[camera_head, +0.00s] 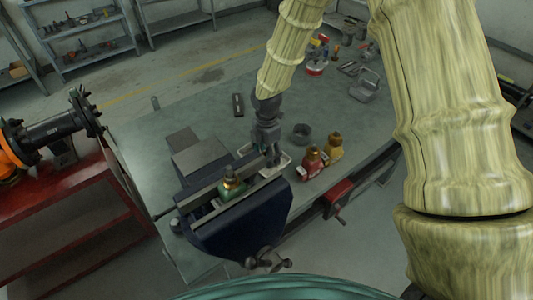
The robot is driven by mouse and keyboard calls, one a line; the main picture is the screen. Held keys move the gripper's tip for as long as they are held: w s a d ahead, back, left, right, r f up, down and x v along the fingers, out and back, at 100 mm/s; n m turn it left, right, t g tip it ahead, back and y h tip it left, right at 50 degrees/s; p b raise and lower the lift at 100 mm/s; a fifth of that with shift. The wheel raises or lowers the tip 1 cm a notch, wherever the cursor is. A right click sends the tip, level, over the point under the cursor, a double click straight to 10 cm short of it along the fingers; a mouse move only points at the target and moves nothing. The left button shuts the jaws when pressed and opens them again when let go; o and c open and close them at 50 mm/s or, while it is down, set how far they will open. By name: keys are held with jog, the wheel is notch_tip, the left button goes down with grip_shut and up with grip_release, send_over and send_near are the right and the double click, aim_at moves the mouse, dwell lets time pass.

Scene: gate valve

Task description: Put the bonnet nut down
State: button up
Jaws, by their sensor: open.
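My gripper (272,160) points down over a small pale tray (284,162) on the bench, just behind the vise. Its jaws are open, and they hide part of the tray. I cannot make out a separate bonnet nut; it may be hidden by the fingers or too small to tell. A green valve body (233,190) with a brass-coloured top sits upright between the jaws of the dark blue vise (245,225), to the left of and nearer than my gripper.
A red valve (311,163) and a yellow valve (334,147) stand to the right of my gripper. A dark round cup (302,133) is behind them. The bench's back left is mostly clear.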

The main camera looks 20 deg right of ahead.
notch_tip(320, 180, up, 12)
jog(key=b, duration=0.2)
dwell(0.4)
dwell(0.4)
